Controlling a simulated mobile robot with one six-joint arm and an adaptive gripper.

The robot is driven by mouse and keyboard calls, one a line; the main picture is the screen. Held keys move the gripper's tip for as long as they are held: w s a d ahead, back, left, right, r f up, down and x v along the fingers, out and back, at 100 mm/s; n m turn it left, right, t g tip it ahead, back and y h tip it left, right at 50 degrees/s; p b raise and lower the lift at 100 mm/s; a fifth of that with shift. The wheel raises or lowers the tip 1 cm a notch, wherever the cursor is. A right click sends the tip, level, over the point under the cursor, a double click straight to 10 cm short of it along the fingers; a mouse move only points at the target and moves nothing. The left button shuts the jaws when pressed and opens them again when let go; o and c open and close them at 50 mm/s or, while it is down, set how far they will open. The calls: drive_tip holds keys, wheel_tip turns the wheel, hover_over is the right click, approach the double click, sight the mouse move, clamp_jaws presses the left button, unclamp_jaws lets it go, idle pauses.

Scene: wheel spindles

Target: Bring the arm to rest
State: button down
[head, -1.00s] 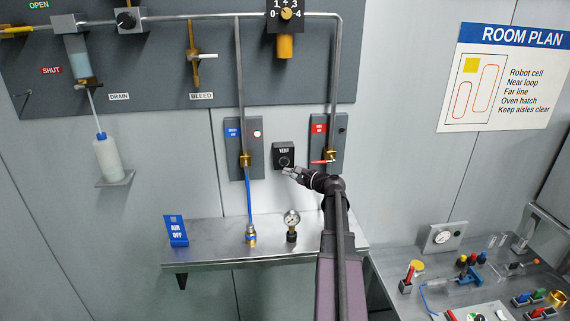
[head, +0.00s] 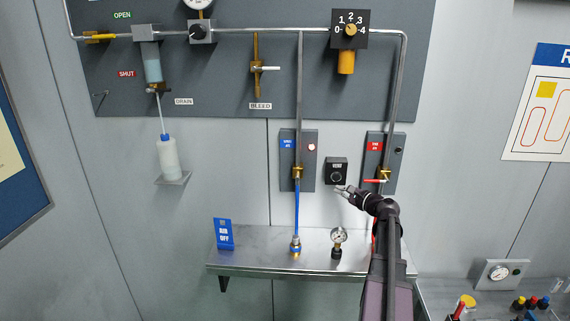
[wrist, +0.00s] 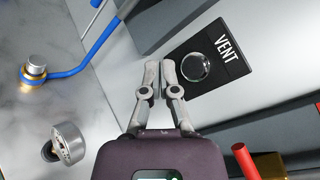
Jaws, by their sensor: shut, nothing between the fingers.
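My gripper (head: 342,190) is shut and empty in front of the wall, just below the black VENT box (head: 336,171) with its round button. In the wrist view the two fingers of my gripper (wrist: 156,66) lie close together, pointing toward the wall beside the VENT box (wrist: 206,62). I cannot tell whether the fingertips touch anything. My arm reaches up from the lower right of the head view and hides part of the shelf and the pipe's lower end on the right.
A steel shelf (head: 262,262) below holds a blue AIR OFF sign (head: 224,234), a blue hose (head: 297,212) on a fitting and a small gauge (head: 338,236). A red-handled valve (head: 377,181) sits right beside my arm. A bottle (head: 168,158) stands on a bracket at left.

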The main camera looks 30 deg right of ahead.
drive_tip(key=a+f+n+g+y+b, duration=0.15)
drive_tip(key=a+f+n+g, duration=0.4)
drive_tip(key=a, duration=0.75)
drive_tip(key=a+f+n+g+y+b, duration=0.1)
drive_tip(key=a+f+n+g+b, duration=0.15)
drive_tip(key=a+f+n, duration=0.75)
drive_tip(key=s+a+f+n+g+h+b, duration=0.2)
drive_tip(key=s+a+f+n+g+h, duration=0.1)
drive_tip(key=s+a, duration=0.4)
drive_tip(key=s+a+f+n+g+h+b, duration=0.2)
drive_tip(key=s+a+f+n+g, duration=0.3)
drive_tip(key=a, duration=0.7)
drive_tip(key=shift+s+a+f+g+h, duration=0.25)
drive_tip(key=shift+s+f+h, duration=0.65)
drive_tip(key=shift+s, duration=0.6)
drive_tip(key=shift+d, duration=0.1)
